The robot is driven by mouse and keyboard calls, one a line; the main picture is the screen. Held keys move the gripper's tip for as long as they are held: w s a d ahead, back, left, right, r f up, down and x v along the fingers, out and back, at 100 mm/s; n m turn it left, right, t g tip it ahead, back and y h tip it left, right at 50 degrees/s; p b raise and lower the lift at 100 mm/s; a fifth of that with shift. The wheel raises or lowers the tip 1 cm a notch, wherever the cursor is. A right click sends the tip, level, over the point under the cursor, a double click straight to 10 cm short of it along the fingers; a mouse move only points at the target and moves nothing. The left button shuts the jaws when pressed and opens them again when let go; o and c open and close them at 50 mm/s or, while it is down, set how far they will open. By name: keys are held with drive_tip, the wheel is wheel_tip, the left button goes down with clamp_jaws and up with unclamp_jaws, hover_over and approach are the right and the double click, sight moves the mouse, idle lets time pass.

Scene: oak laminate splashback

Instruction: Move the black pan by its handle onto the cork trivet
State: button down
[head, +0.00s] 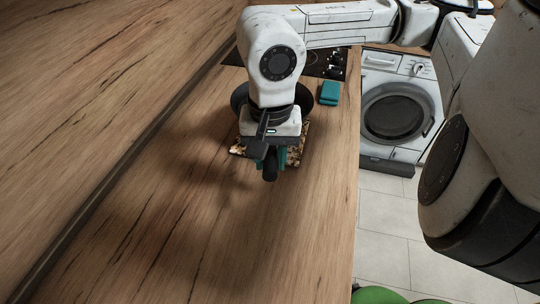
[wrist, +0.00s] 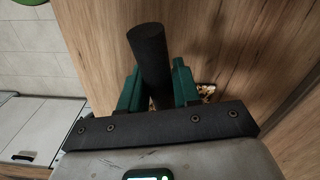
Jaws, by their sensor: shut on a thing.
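The black pan (head: 239,97) is mostly hidden behind my arm in the head view; its dark rim shows on both sides of the wrist. Its black handle (head: 269,173) points toward the camera. My gripper (head: 271,158) is shut on the handle with its green fingers. In the wrist view the handle (wrist: 148,45) stands out between the two fingers (wrist: 157,78). The mottled cork trivet (head: 298,143) lies below my gripper, with its edges showing on both sides. A small bit of it shows in the wrist view (wrist: 206,90). I cannot tell whether the pan touches it.
A teal block-like object (head: 329,93) lies on the wooden counter to the right. A black hob (head: 320,65) is at the far end. The near counter (head: 200,240) is clear. A washing machine (head: 398,112) stands beyond the right counter edge.

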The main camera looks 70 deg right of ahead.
drive_tip(key=shift+d+f+b, duration=0.1)
drive_tip(key=shift+b, duration=0.4)
wheel_tip(320, 180, down, 6)
drive_tip(key=b, duration=0.8)
drive_tip(key=shift+f, duration=0.25)
drive_tip(key=shift+b, duration=0.7)
drive_tip(key=shift+f+b, duration=0.5)
drive_tip(key=shift+b, duration=0.1)
idle(0.7)
drive_tip(key=c, duration=0.7)
unclamp_jaws()
drive_tip(key=shift+a, duration=0.2)
